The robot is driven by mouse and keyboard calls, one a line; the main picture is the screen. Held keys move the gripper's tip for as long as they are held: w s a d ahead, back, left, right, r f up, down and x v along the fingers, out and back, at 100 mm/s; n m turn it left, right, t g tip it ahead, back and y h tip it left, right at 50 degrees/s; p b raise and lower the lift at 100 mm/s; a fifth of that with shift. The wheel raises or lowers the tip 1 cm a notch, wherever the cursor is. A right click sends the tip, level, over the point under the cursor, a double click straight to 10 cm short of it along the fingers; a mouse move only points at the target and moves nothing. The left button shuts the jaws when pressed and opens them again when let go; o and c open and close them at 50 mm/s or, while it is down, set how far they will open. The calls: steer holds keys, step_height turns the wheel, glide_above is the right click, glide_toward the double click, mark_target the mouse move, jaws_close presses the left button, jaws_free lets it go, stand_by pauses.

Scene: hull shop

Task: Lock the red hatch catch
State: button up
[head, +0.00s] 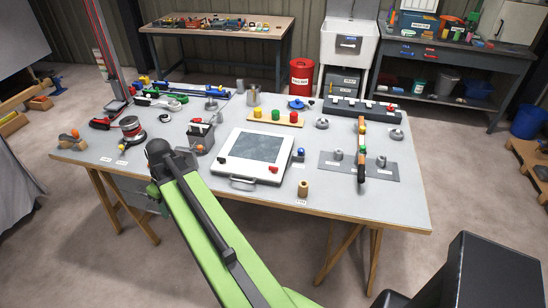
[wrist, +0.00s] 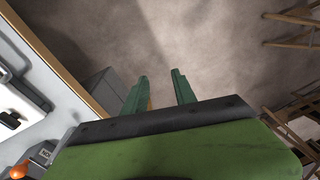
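The hatch (head: 255,157) is a white-framed square panel with a dark window and a front handle, lying on the table. The red catch (head: 273,169) sits at its front right corner; its exact setting is too small to tell. In the wrist view, my gripper (wrist: 162,82) has two green fingers, apart with nothing between them. They point past the table edge over bare floor. A white panel edge with a dark handle, perhaps the hatch, shows at the left of the wrist view. In the head view my arm hides the gripper's fingers.
The grey table (head: 335,204) has a wooden edge. A wooden peg piece (head: 303,188) and a small blue-topped knob (head: 301,153) stand right of the hatch.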

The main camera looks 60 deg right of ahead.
steer(key=s+d+r+t+p, duration=0.1)
steer(key=s+d+r+p, duration=0.15)
steer(key=d, duration=0.65)
steer(key=s+d+r+p, duration=0.15)
steer(key=d+r, duration=0.25)
steer(key=d, duration=0.4)
step_height(320, 180, up, 5)
steer(key=n+t+p, duration=0.2)
steer(key=p, duration=0.2)
glide_above(273, 167)
steer(key=a, duration=0.3)
steer(key=s+d+r+p, duration=0.1)
steer(key=s+d+r, duration=0.1)
steer(key=s+d, duration=0.45)
steer(key=shift+t, duration=0.4)
steer(key=b+x, duration=1)
steer(key=x, duration=0.1)
steer(key=s+a+b+x, duration=0.1)
steer(key=b+x, duration=0.4)
steer(key=x, duration=0.1)
steer(key=shift+a+f, duration=0.15)
steer(key=shift+f, duration=0.15)
steer(key=shift+w+f+b, duration=0.2)
steer(key=shift+f+b, duration=0.05)
steer(key=shift+b, duration=0.2)
steer(key=shift+r, duration=0.1)
jaws_close()
